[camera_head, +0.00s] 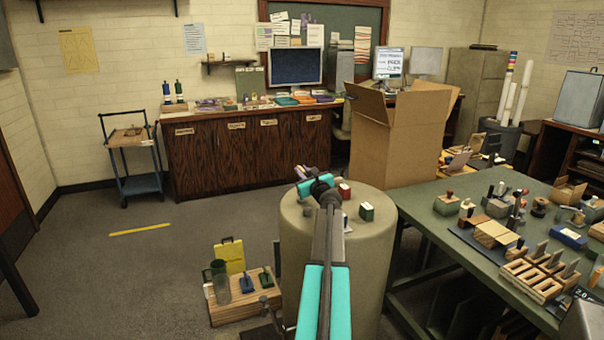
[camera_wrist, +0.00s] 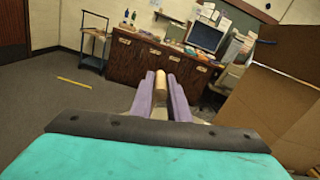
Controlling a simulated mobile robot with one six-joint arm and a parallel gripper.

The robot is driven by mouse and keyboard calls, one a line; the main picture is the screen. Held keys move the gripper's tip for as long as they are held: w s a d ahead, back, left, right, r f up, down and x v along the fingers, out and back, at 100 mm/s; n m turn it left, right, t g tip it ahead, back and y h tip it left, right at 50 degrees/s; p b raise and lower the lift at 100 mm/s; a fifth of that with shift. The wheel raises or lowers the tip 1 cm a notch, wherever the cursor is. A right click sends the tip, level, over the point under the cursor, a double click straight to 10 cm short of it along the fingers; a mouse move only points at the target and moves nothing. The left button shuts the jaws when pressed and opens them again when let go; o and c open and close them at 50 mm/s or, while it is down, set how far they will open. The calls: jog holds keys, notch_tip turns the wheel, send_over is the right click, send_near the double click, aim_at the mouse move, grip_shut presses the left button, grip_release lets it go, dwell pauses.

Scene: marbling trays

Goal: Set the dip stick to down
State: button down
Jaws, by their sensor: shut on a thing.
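My gripper (camera_wrist: 161,102) has two purple fingers, closed on a pale tan, round-ended piece (camera_wrist: 150,80) that I take to be the dip stick. Only its end shows between the fingers in the wrist view; the rest is hidden. In the head view my gripper (camera_head: 305,172) is small and far along my arm, above the back edge of the round grey-beige drum (camera_head: 300,265). The held piece cannot be clearly made out there.
A red block (camera_head: 344,191) and a green block (camera_head: 366,211) stand on the drum. A wooden stand (camera_head: 235,312) holding several tools is left of it. A green table (camera_head: 425,208) crowded with tools and a large cardboard box (camera_head: 415,145) are right. Floor is open at left.

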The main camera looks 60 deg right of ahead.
jog(key=shift+f+b, duration=1.7)
jog(key=shift+f, duration=0.75)
jog(key=c, duration=1.7)
grip_release()
jog(key=shift+b+v, duration=0.35)
jog(key=shift+v, duration=6.6)
